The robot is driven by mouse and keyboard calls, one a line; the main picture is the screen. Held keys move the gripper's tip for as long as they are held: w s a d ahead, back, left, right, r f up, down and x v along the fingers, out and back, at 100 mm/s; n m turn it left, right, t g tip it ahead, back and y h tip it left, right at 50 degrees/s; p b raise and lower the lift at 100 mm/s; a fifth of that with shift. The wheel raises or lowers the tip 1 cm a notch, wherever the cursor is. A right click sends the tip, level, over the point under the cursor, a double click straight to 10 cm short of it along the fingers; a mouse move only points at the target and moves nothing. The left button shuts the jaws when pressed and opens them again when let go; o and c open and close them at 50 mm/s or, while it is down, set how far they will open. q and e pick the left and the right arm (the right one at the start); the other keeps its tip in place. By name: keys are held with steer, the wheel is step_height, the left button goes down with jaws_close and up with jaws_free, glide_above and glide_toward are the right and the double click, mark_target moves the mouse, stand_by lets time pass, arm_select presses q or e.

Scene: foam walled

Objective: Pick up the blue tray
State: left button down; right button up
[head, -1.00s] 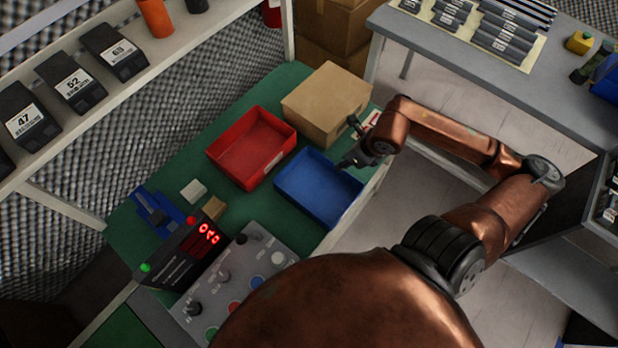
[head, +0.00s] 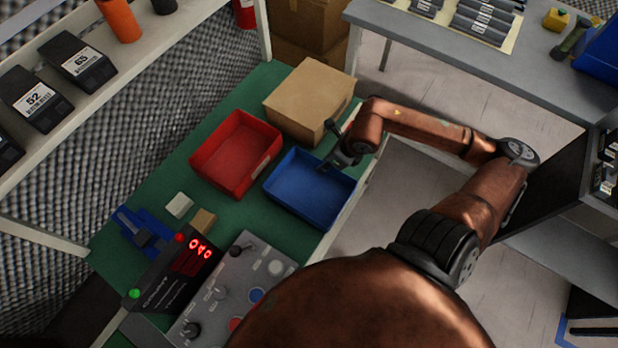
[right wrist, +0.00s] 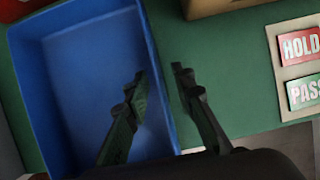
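The blue tray (head: 308,200) is an open, empty rectangular box on the green bench top. It also fills the left of the right wrist view (right wrist: 75,75). My right gripper (head: 331,160) is at the tray's far right wall. In the right wrist view, my right gripper (right wrist: 160,76) is open, with one dark finger over the tray's inside and the other beyond its wall. The rim passes between the fingers. I cannot tell whether either finger touches it. My left gripper is not in view.
A red tray (head: 235,155) stands close to the left of the blue tray. A cardboard box (head: 310,97) sits just behind it. A control panel (head: 235,290) is in front. HOLD and PASS signs (right wrist: 300,65) lie on the bench beyond the gripper's outer finger.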

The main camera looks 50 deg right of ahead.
jaws_close()
stand_by(0.6)
